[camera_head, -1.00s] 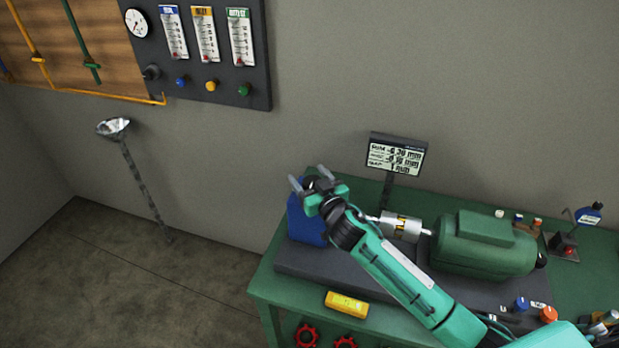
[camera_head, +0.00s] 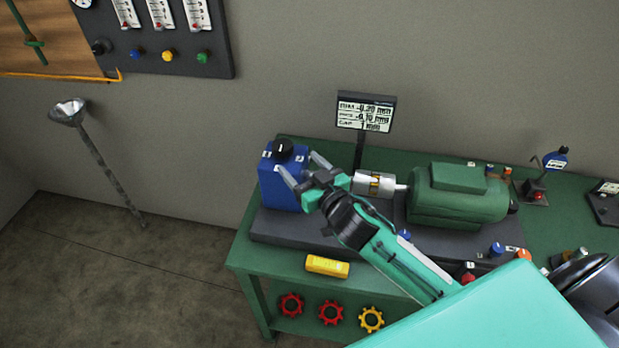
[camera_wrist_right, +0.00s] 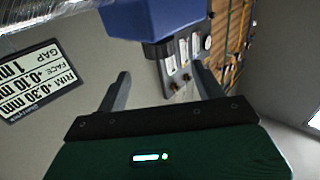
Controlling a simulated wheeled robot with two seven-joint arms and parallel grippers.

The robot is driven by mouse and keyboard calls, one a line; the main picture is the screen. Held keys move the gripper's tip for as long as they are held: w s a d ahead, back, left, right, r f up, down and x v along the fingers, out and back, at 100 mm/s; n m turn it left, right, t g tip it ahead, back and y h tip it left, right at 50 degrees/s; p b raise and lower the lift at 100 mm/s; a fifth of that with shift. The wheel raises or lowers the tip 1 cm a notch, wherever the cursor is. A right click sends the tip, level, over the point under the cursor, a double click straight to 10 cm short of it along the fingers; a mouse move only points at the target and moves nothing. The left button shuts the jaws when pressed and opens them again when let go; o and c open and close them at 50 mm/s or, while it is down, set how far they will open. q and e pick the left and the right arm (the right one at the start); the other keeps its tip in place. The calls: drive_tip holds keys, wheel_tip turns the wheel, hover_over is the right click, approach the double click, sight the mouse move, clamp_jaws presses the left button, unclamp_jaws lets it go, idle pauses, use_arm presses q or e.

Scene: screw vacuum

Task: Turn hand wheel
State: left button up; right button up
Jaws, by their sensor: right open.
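Three toothed hand wheels sit at the front of the green table, below its top: a red one (camera_head: 291,305), a second red one (camera_head: 331,312) and a yellow one (camera_head: 371,319). My right gripper (camera_head: 303,168) is open and empty, well above them. It is at the right side of a blue box-shaped unit (camera_head: 270,185) with a black round knob (camera_head: 283,148) on top. One finger overlaps the box in the head view; contact cannot be told. In the right wrist view the open fingers (camera_wrist_right: 160,78) point towards the blue unit (camera_wrist_right: 165,18). My left gripper is not in view.
A silver coupling (camera_head: 372,183) and green motor (camera_head: 455,205) stand right of the gripper. A display on a post (camera_head: 365,113) rises behind. A yellow block (camera_head: 327,266) is at the table's front edge. Floor to the left is free, apart from a funnel-topped pole (camera_head: 100,160).

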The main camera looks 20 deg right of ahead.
drive_tip(key=shift+s+d, duration=0.15)
drive_tip(key=shift+s, duration=0.55)
drive_tip(key=shift+s+d, duration=0.15)
drive_tip(key=shift+s, duration=0.5)
drive_tip(key=s+d+f+g+h, duration=0.1)
drive_tip(key=s+f+g+h, duration=0.1)
drive_tip(key=s+f+g, duration=0.85)
drive_tip(key=s+d+f+g+h, duration=0.1)
drive_tip(key=s+f+g, duration=0.35)
drive_tip(key=s, duration=1.15)
wheel_tip(320, 180, down, 33)
drive_tip(key=s, duration=0.1)
drive_tip(key=s+d+f+g, duration=0.1)
drive_tip(key=s+d+f, duration=0.2)
drive_tip(key=s+f, duration=1.6)
drive_tip(key=shift+g, duration=0.3)
